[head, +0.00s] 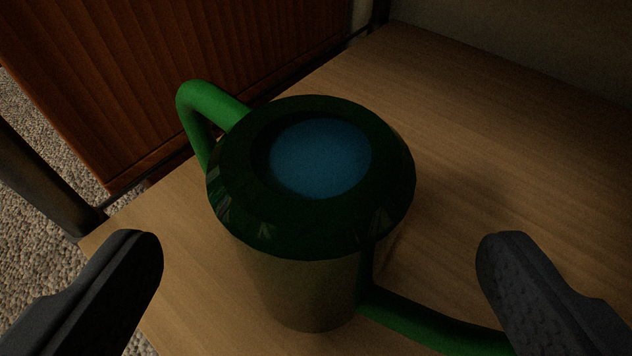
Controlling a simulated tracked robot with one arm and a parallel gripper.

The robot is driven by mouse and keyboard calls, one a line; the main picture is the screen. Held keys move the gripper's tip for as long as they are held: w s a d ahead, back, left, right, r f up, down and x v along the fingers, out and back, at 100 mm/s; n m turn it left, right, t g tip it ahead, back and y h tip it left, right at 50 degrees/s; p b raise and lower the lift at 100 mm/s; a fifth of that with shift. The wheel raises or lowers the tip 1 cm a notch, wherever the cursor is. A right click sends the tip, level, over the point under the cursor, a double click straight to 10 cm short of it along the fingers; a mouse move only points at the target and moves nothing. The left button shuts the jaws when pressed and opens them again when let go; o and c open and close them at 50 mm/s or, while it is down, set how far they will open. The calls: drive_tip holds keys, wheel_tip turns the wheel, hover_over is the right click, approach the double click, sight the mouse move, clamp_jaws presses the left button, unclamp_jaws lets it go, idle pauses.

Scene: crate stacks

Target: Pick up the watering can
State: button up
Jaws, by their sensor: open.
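The watering can (310,290) stands upright on a light wooden surface in the middle of the head view. It has a dark green faceted top with a round opening that shows blue inside, and a duller body below. A green handle (212,103) loops out at its upper left. A green spout (425,322) runs from its lower right and passes behind my right finger. My gripper (320,250) is open, with one dark finger to the left of the can and one to the right. Neither finger visibly touches the can's body.
The wooden surface (480,130) is clear behind and to the right of the can. A brown slatted wooden panel (150,80) stands at the upper left. A dark frame post (40,180) is at the left edge. Speckled carpet (45,260) lies below at the left. A plain wall (540,35) is behind.

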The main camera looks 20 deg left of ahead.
sight(312, 182)
drive_tip(key=shift+a+r+b+x, duration=0.1)
drive_tip(key=shift+b+x, duration=0.6)
drive_tip(key=shift+x, duration=0.8)
drive_tip(key=shift+a+r+b+x, duration=0.15)
drive_tip(key=shift+b+x, duration=0.5)
drive_tip(key=shift+x, duration=0.85)
drive_tip(key=shift+d, duration=0.1)
drive_tip(key=c, duration=1.4)
